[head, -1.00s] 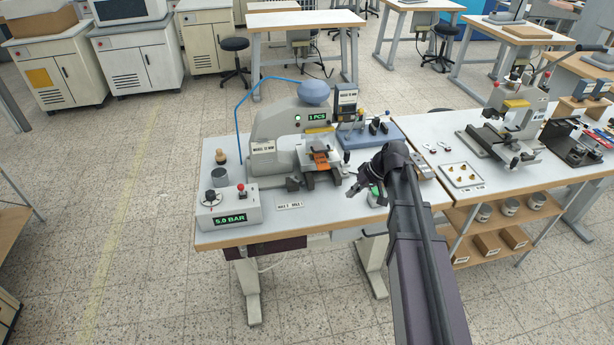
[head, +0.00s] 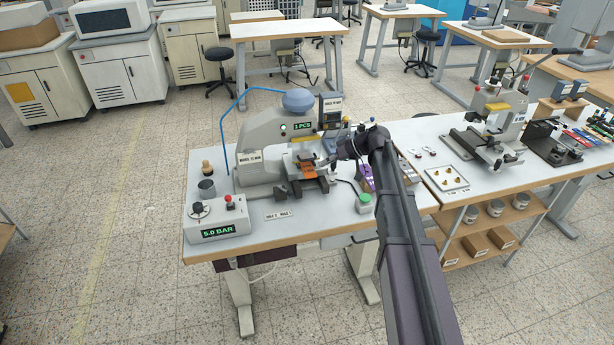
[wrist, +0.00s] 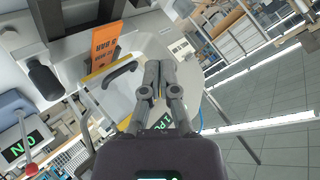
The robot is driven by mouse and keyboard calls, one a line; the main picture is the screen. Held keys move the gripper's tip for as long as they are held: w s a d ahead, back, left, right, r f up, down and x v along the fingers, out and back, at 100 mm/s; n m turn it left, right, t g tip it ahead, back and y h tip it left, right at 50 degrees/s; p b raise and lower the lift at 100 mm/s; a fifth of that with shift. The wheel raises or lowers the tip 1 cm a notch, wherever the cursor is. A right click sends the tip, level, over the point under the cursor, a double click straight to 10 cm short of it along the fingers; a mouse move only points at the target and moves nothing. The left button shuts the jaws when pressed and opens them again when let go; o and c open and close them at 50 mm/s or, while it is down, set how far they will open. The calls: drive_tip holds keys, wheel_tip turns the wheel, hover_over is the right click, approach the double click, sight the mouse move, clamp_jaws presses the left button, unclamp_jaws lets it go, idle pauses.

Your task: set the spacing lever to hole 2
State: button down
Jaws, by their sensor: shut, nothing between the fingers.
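The foil stamping machine (head: 270,145) stands on the table, with an orange strip (head: 306,166) at its front. My gripper (head: 340,149) is just right of the machine's head, at about the height of its upper body. In the wrist view my gripper (wrist: 158,66) is shut and empty, its two fingers side by side. The orange strip (wrist: 102,50) and a dark curved handle (wrist: 119,73) lie left of the fingertips there. I cannot tell whether that handle is the spacing lever. The spacing lever and its holes are not clearly made out.
A control box (head: 217,219) reading 5.0 BAR stands at the table's front left. A small label plate (head: 277,215) lies near the front edge. A second machine (head: 497,125) stands on the right table.

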drive_tip(key=b, duration=0.7)
approach(285, 192)
drive_tip(key=w+a, duration=0.2)
drive_tip(key=a, duration=0.2)
drive_tip(key=shift+s+a+f+b, duration=0.15)
drive_tip(key=shift+s+f+b, duration=0.25)
drive_tip(key=shift+f, duration=0.2)
drive_tip(key=shift+s+a+f+b, duration=0.15)
drive_tip(key=shift+s+f+b, duration=0.25)
drive_tip(key=shift+f, duration=0.25)
drive_tip(key=shift+d, duration=0.25)
drive_tip(key=shift+t, duration=0.3)
